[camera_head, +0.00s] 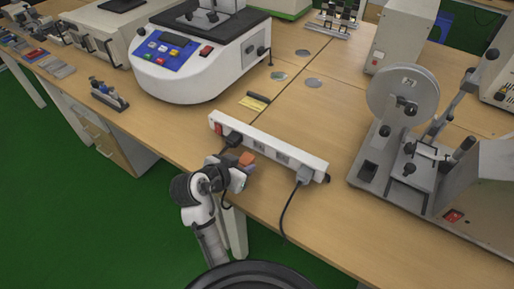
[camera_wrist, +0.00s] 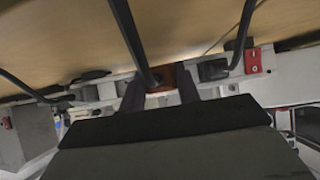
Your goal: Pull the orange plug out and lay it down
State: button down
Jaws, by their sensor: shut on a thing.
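The orange plug (camera_head: 247,158) is at the front side of the white power strip (camera_head: 268,141), near its left half. My gripper (camera_head: 243,164) is shut on the plug. In the wrist view the plug (camera_wrist: 178,74) shows reddish-brown between the two dark fingers (camera_wrist: 161,88), with the power strip (camera_wrist: 108,91) behind. A dark cable crosses in front of the plug there. I cannot tell whether its pins are in a socket.
A black plug (camera_head: 232,139) sits left of the orange one, by the red switch (camera_head: 219,128). A grey plug (camera_head: 304,175) with a hanging cable is at the strip's right end. Bare table lies right of the strip.

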jog(key=shift+f+b, duration=0.85)
jog(key=shift+f, duration=0.5)
jog(key=c, duration=0.9)
grip_release()
jog(key=shift+s+r, duration=0.1)
jog(key=shift+p+v, duration=1.05)
jog(key=shift+v, duration=5.8)
